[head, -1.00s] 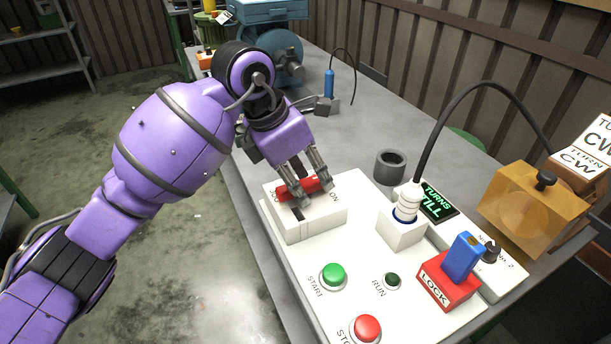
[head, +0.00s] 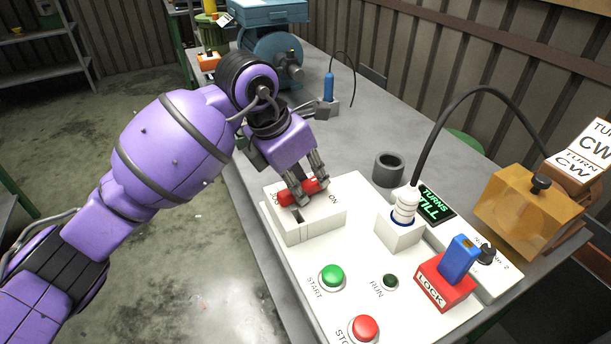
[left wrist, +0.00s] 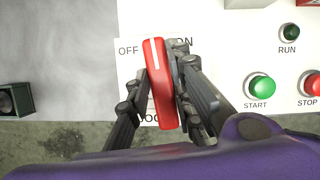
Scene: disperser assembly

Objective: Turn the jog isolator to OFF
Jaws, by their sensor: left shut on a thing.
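The jog isolator is a white box (head: 330,216) on the control panel with a red handle (head: 287,199) on top. In the left wrist view the handle (left wrist: 160,85) stands nearly upright, leaning slightly left. Its white line points between the OFF label (left wrist: 128,50) and the partly hidden ON label (left wrist: 183,42), nearer neither clearly. A JOG label (left wrist: 150,119) is partly covered at its lower end. My left gripper (head: 309,190) is shut on the handle, one finger along each side; it also shows in the left wrist view (left wrist: 158,97). My right gripper is out of view.
Near the isolator are a green START button (head: 331,277), a red STOP button (head: 364,328), a white plug with a black cable (head: 405,205) and a red LOCK block with a blue key (head: 462,257). A grey ring (head: 389,170) stands behind the panel.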

